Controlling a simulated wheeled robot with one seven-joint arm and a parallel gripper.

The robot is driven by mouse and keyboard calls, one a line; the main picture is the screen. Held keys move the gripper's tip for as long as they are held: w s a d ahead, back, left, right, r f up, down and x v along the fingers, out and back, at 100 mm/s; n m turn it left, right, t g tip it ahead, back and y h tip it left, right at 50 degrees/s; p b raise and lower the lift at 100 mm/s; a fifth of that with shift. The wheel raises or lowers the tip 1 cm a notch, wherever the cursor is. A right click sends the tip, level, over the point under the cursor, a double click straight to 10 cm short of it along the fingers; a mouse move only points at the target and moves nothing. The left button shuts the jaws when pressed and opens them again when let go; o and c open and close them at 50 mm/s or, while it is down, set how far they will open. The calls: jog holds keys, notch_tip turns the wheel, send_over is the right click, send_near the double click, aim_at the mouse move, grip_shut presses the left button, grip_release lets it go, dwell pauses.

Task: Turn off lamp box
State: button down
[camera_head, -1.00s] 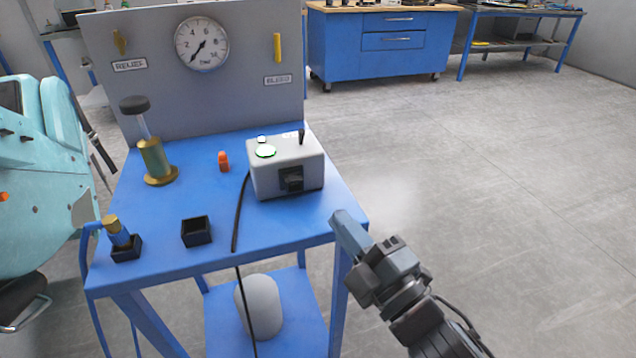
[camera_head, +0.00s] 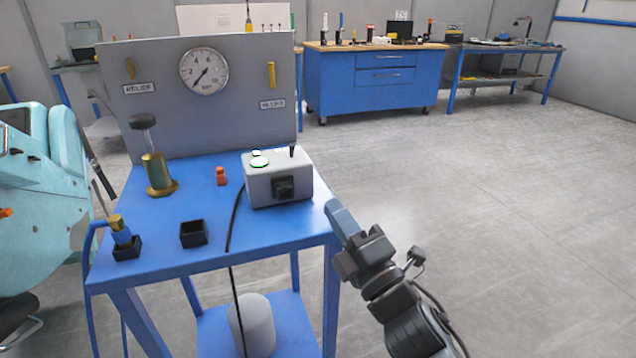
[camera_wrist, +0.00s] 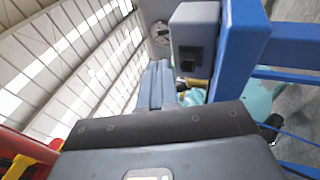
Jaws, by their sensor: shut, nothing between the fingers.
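The lamp box (camera_head: 296,187) is a light grey box on the right part of the blue table. On its top are a white disc with a green rim (camera_head: 259,160) and a small black toggle (camera_head: 292,151). In the wrist view the box (camera_wrist: 194,25) shows beyond my fingers, beside the blue table edge. My gripper (camera_head: 335,208) is shut and empty. It is just off the table's right front corner, apart from the box, to its lower right.
The blue table (camera_head: 215,258) also bears a brass pump (camera_head: 158,172), an orange piece (camera_head: 221,176), a black square cup (camera_head: 193,233) and a brass fitting (camera_head: 117,224). A gauge panel (camera_head: 235,107) stands behind. A black cable (camera_head: 233,225) hangs over the front. Open floor lies right.

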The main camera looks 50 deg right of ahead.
aim_at(293, 147)
jog(key=p+x, duration=0.4)
jog(key=x, duration=0.9)
jog(key=shift+w, duration=0.2)
jog(key=shift+r+p, duration=0.15)
jog(key=shift+p, duration=0.15)
